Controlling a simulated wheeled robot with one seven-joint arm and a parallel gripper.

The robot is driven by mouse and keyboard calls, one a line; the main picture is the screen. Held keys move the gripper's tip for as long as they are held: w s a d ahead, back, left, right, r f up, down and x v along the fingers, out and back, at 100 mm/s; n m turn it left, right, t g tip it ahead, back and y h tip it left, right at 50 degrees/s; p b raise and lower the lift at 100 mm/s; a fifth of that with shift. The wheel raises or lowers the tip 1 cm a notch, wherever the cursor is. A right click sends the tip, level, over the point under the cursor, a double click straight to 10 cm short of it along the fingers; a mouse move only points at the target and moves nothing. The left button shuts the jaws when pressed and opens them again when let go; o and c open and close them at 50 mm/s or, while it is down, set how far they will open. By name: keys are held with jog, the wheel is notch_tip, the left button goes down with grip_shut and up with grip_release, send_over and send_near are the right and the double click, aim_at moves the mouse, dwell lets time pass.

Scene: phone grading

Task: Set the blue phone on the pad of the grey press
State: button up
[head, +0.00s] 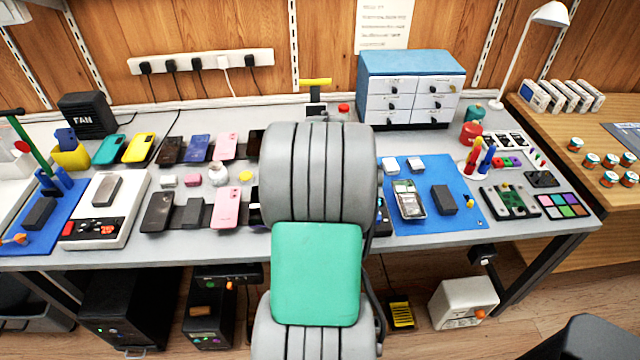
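A blue phone (198,148) lies in the back row of phones, left of centre, between a dark phone and a pink one. Another small blue phone-like item (66,138) stands in a yellow holder at the far left. A press-like device with a yellow handle (316,82) stands at the back centre. My arm hides its lower part, so its pad does not show and I cannot tell for sure that it is the grey press. My gripper is not in view; only my arm's links show, in front of the table.
Pink (227,208) and dark phones (158,210) lie in front of the back row. A white device with red buttons (78,231) is at left. A blue mat (425,222) with an opened phone lies right of my arm. A drawer cabinet (410,62) stands behind.

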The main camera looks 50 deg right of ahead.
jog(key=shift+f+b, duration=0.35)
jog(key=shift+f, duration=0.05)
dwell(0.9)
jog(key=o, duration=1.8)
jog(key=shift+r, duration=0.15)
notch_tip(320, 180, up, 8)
jog(key=p, duration=0.5)
dwell(0.6)
